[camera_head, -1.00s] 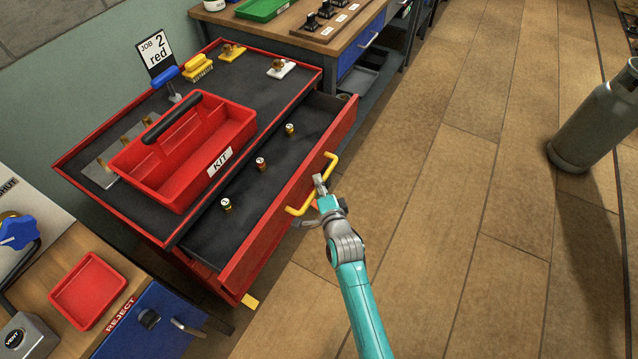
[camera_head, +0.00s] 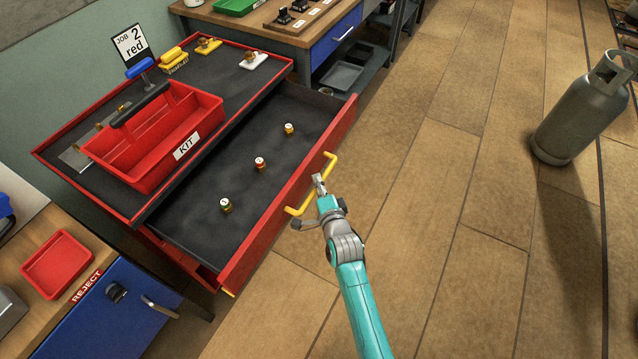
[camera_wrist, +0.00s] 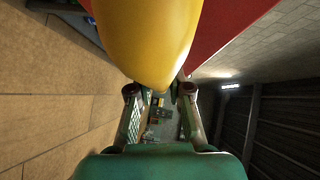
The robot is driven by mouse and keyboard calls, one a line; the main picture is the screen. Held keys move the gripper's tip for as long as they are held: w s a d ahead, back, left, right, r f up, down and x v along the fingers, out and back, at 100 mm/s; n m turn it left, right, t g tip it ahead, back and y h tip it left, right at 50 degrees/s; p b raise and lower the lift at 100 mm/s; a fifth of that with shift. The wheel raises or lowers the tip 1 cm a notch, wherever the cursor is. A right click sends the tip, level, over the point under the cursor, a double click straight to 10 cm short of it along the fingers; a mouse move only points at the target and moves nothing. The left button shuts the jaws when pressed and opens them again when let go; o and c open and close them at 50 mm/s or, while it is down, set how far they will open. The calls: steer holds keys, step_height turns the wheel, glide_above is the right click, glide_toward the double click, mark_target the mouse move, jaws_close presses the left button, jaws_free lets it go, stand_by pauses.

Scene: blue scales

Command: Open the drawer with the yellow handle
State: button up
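The red drawer (camera_head: 290,190) with the yellow handle (camera_head: 331,168) stands well out from its cabinet. Its dark inside holds three small brass-coloured pieces with coloured tops (camera_head: 259,164). My gripper (camera_head: 318,186) is at the middle of the handle, in front of the drawer face. In the wrist view the yellow handle (camera_wrist: 148,40) fills the top middle, between my gripper's two fingers (camera_wrist: 160,95). The fingers appear closed around the bar; the handle hides their exact contact.
A red KIT tray (camera_head: 150,172) sits on the cabinet top. A blue REJECT cabinet (camera_head: 120,310) stands at the lower left. A workbench (camera_head: 285,30) is behind. A grey gas cylinder (camera_head: 575,115) stands at the right; the wooden floor before the drawer is clear.

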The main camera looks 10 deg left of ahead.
steer(key=shift+o, duration=1.2)
steer(key=v, duration=1.2)
